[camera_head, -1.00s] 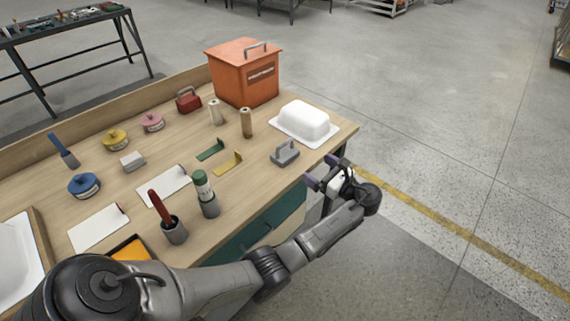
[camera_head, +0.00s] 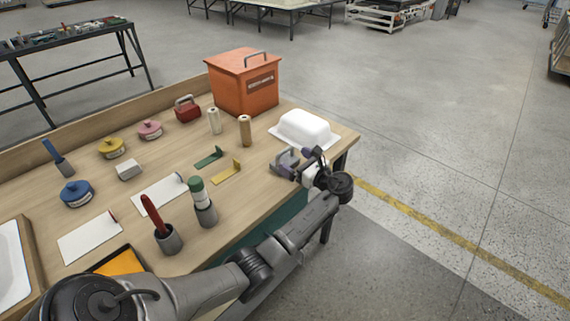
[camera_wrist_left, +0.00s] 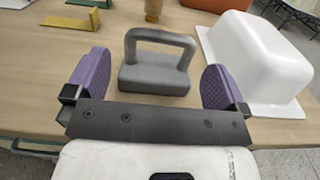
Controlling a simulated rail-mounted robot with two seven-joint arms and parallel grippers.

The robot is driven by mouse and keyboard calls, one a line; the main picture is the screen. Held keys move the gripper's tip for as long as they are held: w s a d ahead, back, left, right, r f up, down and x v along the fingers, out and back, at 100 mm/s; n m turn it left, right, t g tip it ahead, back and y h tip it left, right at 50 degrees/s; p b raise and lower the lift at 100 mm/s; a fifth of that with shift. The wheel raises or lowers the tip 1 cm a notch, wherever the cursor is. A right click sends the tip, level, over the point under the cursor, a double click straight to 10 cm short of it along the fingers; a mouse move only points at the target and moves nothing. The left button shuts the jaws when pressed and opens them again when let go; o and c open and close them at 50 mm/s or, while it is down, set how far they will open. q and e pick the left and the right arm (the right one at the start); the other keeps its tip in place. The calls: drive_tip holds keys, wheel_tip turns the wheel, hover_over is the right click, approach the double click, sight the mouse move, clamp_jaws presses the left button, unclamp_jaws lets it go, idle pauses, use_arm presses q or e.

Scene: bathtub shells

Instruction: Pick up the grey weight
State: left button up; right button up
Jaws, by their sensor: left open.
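The grey weight (camera_head: 286,160), a block with a loop handle on top, stands upright on the wooden table near its right front edge. In the left wrist view the weight (camera_wrist_left: 155,76) is ahead, between the two purple fingers in the picture. My left gripper (camera_head: 301,163) is open at the table's edge, close beside the weight. In the left wrist view my left gripper (camera_wrist_left: 156,88) is empty, with the fingers wide apart. The head view partly hides the weight behind a finger. My right gripper is not in view.
A white tub shell (camera_head: 304,128) lies just behind and right of the weight, also close in the left wrist view (camera_wrist_left: 262,58). Green (camera_head: 210,158) and yellow (camera_head: 227,173) brackets lie to the left. An orange box (camera_head: 243,82) stands at the back.

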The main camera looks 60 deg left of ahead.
sight(287, 161)
use_arm(q)
drive_tip(key=b+x, duration=0.1)
drive_tip(key=x, duration=0.2)
drive_tip(key=shift+a+b, duration=0.3)
drive_tip(key=shift+b, duration=0.05)
drive_tip(key=shift+s+a+r, duration=0.1)
drive_tip(key=shift+a, duration=0.25)
drive_tip(key=shift+d, duration=0.15)
drive_tip(key=shift+c, duration=0.4)
drive_tip(key=shift+c, duration=0.6)
drive_tip(key=c, duration=1.1)
drive_tip(key=shift+c, duration=0.5)
drive_tip(key=shift+r, duration=0.15)
